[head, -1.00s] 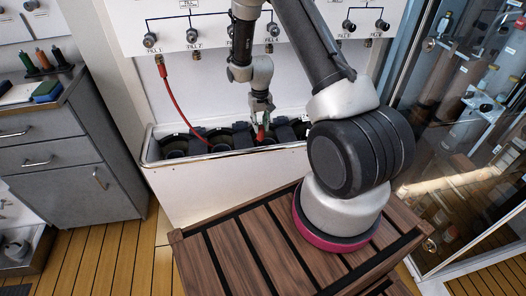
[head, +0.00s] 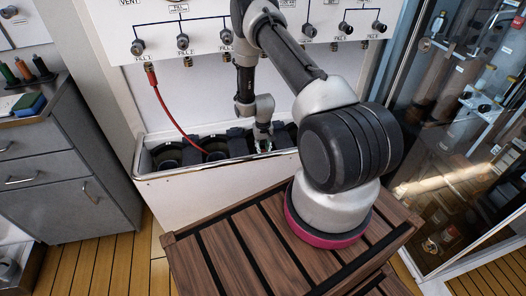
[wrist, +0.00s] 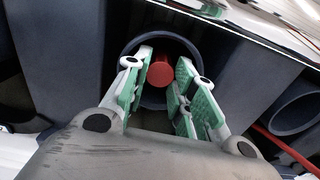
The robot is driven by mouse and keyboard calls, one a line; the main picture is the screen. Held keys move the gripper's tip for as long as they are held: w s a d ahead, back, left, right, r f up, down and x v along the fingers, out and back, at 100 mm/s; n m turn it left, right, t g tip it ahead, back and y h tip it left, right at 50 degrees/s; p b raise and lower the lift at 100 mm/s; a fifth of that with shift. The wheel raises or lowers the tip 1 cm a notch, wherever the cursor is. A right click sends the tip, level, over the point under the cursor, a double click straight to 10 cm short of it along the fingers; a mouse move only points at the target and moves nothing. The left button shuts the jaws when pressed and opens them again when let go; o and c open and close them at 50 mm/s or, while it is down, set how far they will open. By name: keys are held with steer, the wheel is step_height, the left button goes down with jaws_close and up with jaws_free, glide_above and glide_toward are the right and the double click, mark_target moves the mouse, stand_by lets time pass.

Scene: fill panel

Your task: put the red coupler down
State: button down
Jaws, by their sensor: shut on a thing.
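My gripper (wrist: 162,90) has its two green-padded fingers on either side of the red coupler (wrist: 160,72) in the wrist view and is shut on it. The coupler shows as a red round end, with a dark round holder (wrist: 133,47) around and behind it. Whether it touches the holder's bottom cannot be told. In the head view my gripper (head: 263,143) points down into the trough (head: 215,166) below the fill panel (head: 200,30). The coupler cannot be made out there.
A red hose (head: 172,115) hangs from the left fill port into the trough. Several dark round holders stand in the trough. A slatted wooden bench (head: 225,250) is in front, a grey cabinet (head: 65,170) at left and a glass door (head: 460,130) at right.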

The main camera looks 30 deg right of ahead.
steer(key=shift+f, duration=0.55)
steer(key=shift+f, duration=0.15)
steer(key=c, duration=1.5)
jaws_free()
steer(key=shift+o, duration=0.2)
step_height(320, 180, up, 12)
